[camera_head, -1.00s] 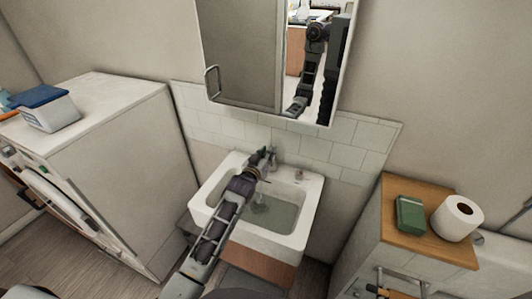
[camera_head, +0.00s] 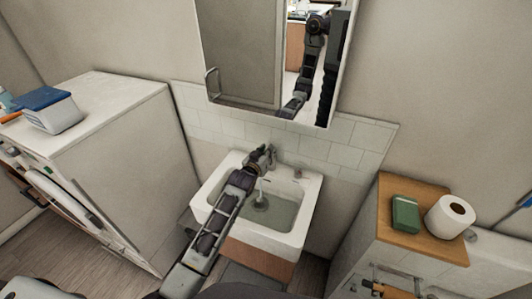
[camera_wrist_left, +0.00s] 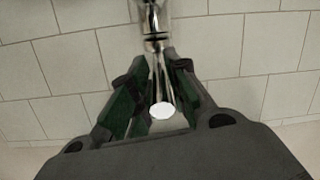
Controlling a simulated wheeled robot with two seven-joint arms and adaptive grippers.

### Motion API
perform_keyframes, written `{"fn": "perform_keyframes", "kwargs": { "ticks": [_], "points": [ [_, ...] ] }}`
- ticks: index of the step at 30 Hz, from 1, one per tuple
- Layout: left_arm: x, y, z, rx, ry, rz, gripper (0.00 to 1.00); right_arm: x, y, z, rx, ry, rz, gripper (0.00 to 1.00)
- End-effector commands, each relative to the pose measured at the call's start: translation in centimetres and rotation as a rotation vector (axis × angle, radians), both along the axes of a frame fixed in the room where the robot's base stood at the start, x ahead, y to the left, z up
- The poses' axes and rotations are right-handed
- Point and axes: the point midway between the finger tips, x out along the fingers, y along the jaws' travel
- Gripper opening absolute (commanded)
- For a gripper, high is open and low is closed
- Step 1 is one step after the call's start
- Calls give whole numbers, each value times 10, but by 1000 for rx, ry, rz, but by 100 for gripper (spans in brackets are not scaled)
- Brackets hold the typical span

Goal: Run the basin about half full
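The white basin (camera_head: 210,200) is set against the tiled wall and holds clear, shallow-looking water (camera_head: 283,213). A thin stream (camera_head: 261,186) falls into it, and the dark drain shows through the water. The chrome tap (camera_head: 273,158) stands at the back rim; part of it is hidden by my left gripper (camera_head: 265,155). In the left wrist view, the green-padded fingers of my left gripper (camera_wrist_left: 160,75) lie on both sides of the tap's chrome lever (camera_wrist_left: 162,108). I cannot tell whether they press on it. My right gripper is not in view.
A mirror cabinet (camera_head: 240,60) hangs above the basin and reflects my arm. A white washer (camera_head: 110,130) with a blue-lidded box (camera_head: 52,110) stands left. A wooden-topped cabinet (camera_head: 430,245) at right holds a green box (camera_head: 405,213) and a paper roll (camera_head: 450,216).

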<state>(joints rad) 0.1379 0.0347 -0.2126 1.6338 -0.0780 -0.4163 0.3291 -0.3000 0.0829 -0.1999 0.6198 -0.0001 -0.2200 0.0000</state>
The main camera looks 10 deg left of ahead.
Motion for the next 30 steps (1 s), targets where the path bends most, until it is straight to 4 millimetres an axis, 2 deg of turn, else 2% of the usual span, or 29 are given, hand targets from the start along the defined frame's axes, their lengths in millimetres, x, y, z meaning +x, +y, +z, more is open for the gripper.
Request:
{"fn": "perform_keyframes", "kwargs": {
  "ticks": [1, 3, 4, 19, 30],
  "points": [
    [0, 0, 0, 0, -1, 0, 27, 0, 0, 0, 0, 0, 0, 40],
    [0, 0, 0, 0, 0, 0, 36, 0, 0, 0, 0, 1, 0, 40],
    [0, 0, 0, 0, 0, 0, 37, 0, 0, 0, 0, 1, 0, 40],
    [-4, 1, 0, 0, 2, 0, 37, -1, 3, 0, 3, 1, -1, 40],
    [-31, 5, 6, -1, 2, 0, 37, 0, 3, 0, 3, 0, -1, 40]
  ]
}}
